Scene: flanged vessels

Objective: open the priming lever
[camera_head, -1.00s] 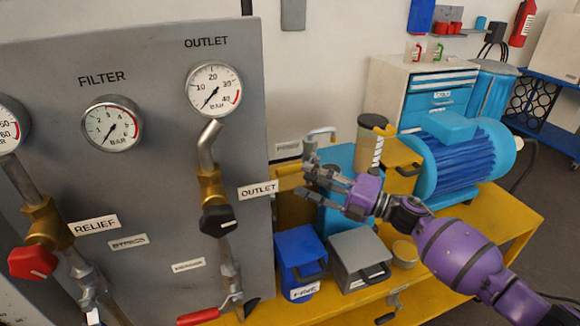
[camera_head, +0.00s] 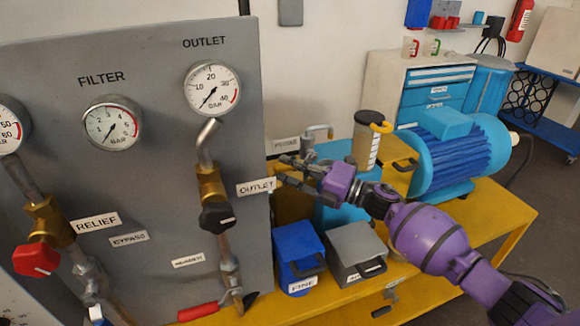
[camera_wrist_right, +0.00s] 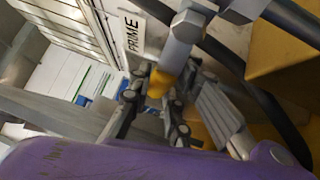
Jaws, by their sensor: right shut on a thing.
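My right gripper (camera_head: 287,172) is just right of the grey panel, below the PRIME label (camera_head: 286,144). In the right wrist view its dark fingers (camera_wrist_right: 160,105) are shut around a yellow-tipped piece at the end of a grey hexagonal fitting. I take this piece to be the priming lever (camera_wrist_right: 160,82); its gripped part is mostly hidden by the fingers. The PRIME label (camera_wrist_right: 132,30) is beside it. In the head view the fingers and wrist hide the lever. A bent metal pipe (camera_head: 318,129) rises behind the gripper. My left gripper is out of view.
The grey panel (camera_head: 130,190) with gauges and valves is close on the left. A blue box (camera_head: 298,250) and a grey box (camera_head: 356,250) stand under my arm on the yellow bench (camera_head: 480,235). A canister (camera_head: 364,150) and blue motor (camera_head: 460,150) stand behind.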

